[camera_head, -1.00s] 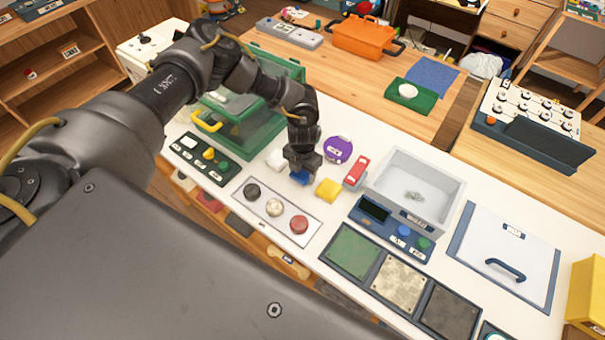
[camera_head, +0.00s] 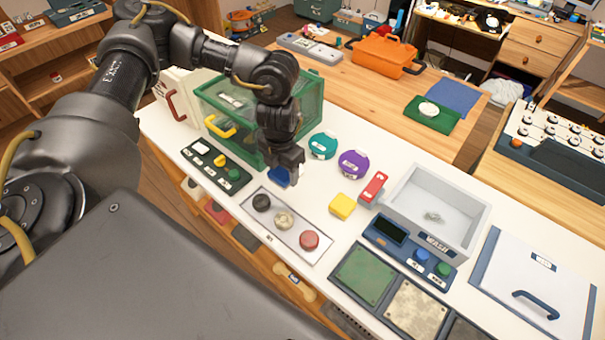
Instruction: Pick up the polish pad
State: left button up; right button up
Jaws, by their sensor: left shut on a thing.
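My left gripper (camera_head: 288,168) points down over the white worktop, shut on a small blue block (camera_head: 279,177). The block shows below the fingers, partly hidden by them. It looks raised off the worktop, but the height is hard to judge. I take it for the polish pad, though no label on it can be read. A yellow block (camera_head: 342,206) lies to the right of the gripper. My right gripper is not in view.
A green clear-sided box (camera_head: 305,100) stands behind the gripper. Teal (camera_head: 322,146) and purple (camera_head: 353,164) round items and a red-topped block (camera_head: 374,187) lie to the right. A button panel (camera_head: 262,228) is in front; a grey wash basin (camera_head: 470,240) stands further right.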

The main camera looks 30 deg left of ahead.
aim_at(283, 174)
pick_arm(q)
jog(key=shift+s+a+r+b, duration=0.25)
jog(key=shift+s+a+r, duration=0.25)
jog(key=shift+s+a, duration=0.3)
jog(key=shift+s+a+r+b, duration=0.2)
jog(key=shift+s+a+r, duration=0.35)
jog(key=shift+s, duration=0.45)
jog(key=shift+o, duration=1.4)
jog(key=shift+c, duration=0.8)
jog(key=d+r+m, duration=0.1)
jog(key=m, duration=0.3)
jog(key=d+m, duration=0.2)
jog(key=m, duration=0.3)
jog(key=d+r+m, duration=0.1)
jog(key=d+m, duration=0.1)
jog(key=m, duration=0.3)
jog(key=shift+d+r, duration=0.25)
jog(key=shift+r, duration=0.05)
jog(key=s+d+r+m, duration=0.1)
jog(key=d+r+m, duration=0.2)
jog(key=m, duration=1.7)
jog(key=d, duration=0.3)
jog(key=shift+s+r+m, duration=0.15)
jog(key=shift+s+m, duration=0.15)
jog(key=shift+s, duration=0.05)
